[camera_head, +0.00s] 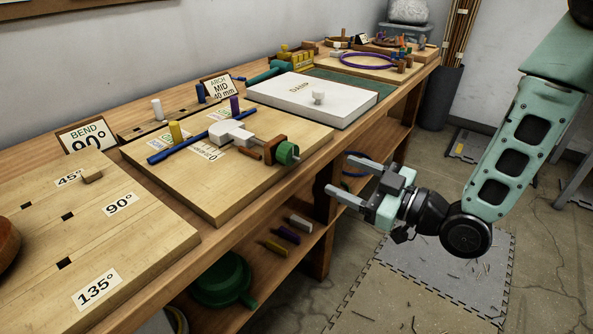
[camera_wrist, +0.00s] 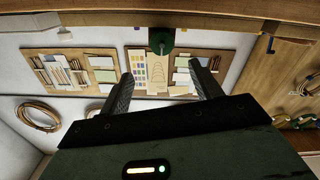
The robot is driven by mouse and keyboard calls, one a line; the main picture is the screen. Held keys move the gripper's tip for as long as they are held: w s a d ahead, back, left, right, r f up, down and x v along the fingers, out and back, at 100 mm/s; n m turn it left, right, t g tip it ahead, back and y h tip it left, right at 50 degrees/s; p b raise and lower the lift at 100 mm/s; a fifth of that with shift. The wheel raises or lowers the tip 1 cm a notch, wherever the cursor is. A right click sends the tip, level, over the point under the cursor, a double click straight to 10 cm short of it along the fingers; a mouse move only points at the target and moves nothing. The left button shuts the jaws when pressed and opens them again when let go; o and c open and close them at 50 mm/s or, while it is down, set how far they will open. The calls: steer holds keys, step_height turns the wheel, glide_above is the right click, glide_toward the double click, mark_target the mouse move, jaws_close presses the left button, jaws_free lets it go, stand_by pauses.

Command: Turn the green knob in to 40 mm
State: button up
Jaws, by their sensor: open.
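The green knob (camera_head: 287,153) sits at the front end of a jig on a wooden board (camera_head: 190,188), near the bench's front edge. A brown block and a white slider (camera_head: 232,133) stand behind it on the same line. A sign (camera_head: 220,88) reads "ARCH MID 40 mm". My gripper (camera_head: 338,174) is open and empty in front of the bench, right of and slightly below the knob, apart from it. In the wrist view the green knob (camera_wrist: 161,41) shows round and end-on, beyond and between the two open fingers (camera_wrist: 163,82).
A left board (camera_head: 130,232) carries angle labels, beside a "BEND 90°" sign (camera_head: 86,136). A white box (camera_head: 312,98) lies right of the jig. Purple and yellow pegs stand on the jig board. A shelf below holds a green round object (camera_head: 222,280).

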mark_target(293, 156)
steer(key=b+x, duration=0.1)
steer(key=x, duration=1.1)
steer(key=shift+a+b, duration=0.25)
steer(key=shift+b, duration=0.15)
steer(key=c, duration=1)
